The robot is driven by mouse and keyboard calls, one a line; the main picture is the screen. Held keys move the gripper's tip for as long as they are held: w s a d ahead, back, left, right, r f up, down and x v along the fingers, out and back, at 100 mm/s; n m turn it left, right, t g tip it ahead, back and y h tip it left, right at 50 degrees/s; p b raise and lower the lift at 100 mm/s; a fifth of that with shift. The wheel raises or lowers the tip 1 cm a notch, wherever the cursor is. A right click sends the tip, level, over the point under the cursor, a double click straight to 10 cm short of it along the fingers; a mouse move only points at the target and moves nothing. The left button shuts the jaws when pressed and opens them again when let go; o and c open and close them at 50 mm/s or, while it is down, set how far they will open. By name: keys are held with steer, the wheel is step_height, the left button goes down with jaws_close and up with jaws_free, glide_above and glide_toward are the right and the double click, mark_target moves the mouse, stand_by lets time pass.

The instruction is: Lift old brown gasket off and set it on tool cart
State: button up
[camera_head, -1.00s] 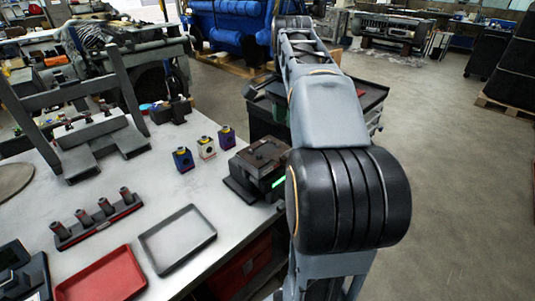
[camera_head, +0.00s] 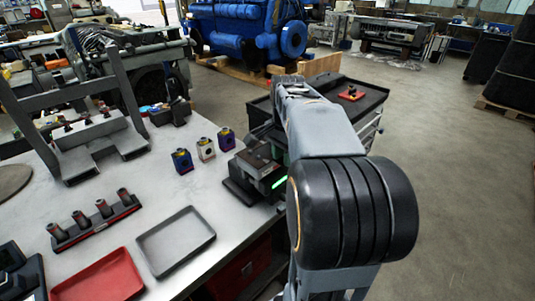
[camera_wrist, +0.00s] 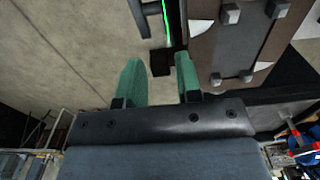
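A brown, flat piece that looks like the old gasket (camera_wrist: 202,62) lies on the dark block at the right of the wrist view, with grey studs standing around it. In the head view the block (camera_head: 256,172), with a green light strip, sits at the bench's right edge. My gripper (camera_wrist: 160,62) has two green fingers spread apart, left of the brown piece. A small dark tab shows between or beyond the fingertips; I cannot tell whether they touch it. My arm partly hides the tool cart (camera_head: 372,104), which stands behind the block.
A red object (camera_head: 350,92) lies on the cart top. On the bench are a grey tray (camera_head: 176,238), a red tray (camera_head: 100,280), a rack (camera_head: 92,224) of several cylinders and three small blocks (camera_head: 205,150). Open floor lies to the right.

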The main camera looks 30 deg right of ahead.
steer(key=shift+f, duration=0.2)
steer(key=shift+c, duration=0.3)
jaws_close()
steer(key=shift+r, duration=0.1)
